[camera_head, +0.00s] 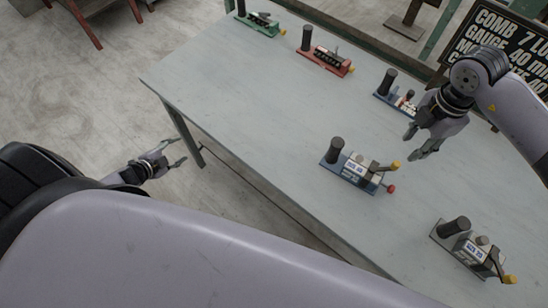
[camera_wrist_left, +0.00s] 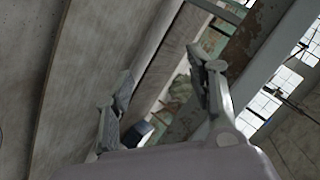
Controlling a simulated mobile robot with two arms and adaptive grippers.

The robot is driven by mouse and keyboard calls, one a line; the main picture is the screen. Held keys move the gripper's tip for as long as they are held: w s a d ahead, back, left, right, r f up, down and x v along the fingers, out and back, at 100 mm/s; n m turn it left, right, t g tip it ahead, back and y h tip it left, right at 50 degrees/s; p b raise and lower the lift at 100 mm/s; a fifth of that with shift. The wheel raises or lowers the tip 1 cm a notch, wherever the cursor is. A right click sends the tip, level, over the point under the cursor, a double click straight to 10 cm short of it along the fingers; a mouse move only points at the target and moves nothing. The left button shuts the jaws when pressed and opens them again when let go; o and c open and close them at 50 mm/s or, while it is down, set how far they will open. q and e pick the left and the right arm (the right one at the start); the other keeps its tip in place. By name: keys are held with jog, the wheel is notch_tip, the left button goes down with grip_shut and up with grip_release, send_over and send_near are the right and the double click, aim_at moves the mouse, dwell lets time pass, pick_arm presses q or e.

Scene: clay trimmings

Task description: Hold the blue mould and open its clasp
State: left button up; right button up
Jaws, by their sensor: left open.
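A blue-based mould (camera_head: 349,176) with a black upright handle, a grey labelled block, a yellow-tipped lever and a red knob stands near the table's front edge. A second blue-based device (camera_head: 387,98), with red and white parts, stands farther back, partly hidden by my right gripper. My right gripper (camera_head: 418,145) is open and empty, above and to the right of the nearer blue mould, apart from it. My left gripper (camera_head: 178,152) is open and empty, left of the table and far from the mould. It also shows in the left wrist view (camera_wrist_left: 158,68), where no mould can be made out.
The pale table (camera_head: 265,110) is clear left of the moulds. A grey mould (camera_head: 462,245) stands at the right, and red (camera_head: 322,60) and green (camera_head: 258,25) devices at the back. A dark lettered sign (camera_head: 490,35) is behind my right arm.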

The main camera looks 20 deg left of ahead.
pick_arm(q)
jog(key=w+d+r+m+t+h, duration=0.15)
jog(key=w+r+m, duration=0.3)
jog(key=r, duration=0.45)
jog(key=w+d+r+m+t+h, duration=0.1)
jog(key=w+d+r+m+h, duration=0.3)
jog(key=r, duration=0.5)
jog(key=w+d+r+m+t+h, duration=0.15)
jog(key=w+r+m, duration=0.35)
jog(key=r, duration=0.5)
jog(key=m+g+h, duration=0.3)
jog(key=m+h, duration=0.3)
jog(key=m, duration=1.5)
send_near(332, 144)
jog(key=x, duration=1.1)
jog(key=shift+w+d+f, duration=0.1)
jog(key=shift+w+d, duration=0.05)
jog(key=shift+d, duration=0.1)
jog(key=shift+c, duration=0.6)
grip_shut()
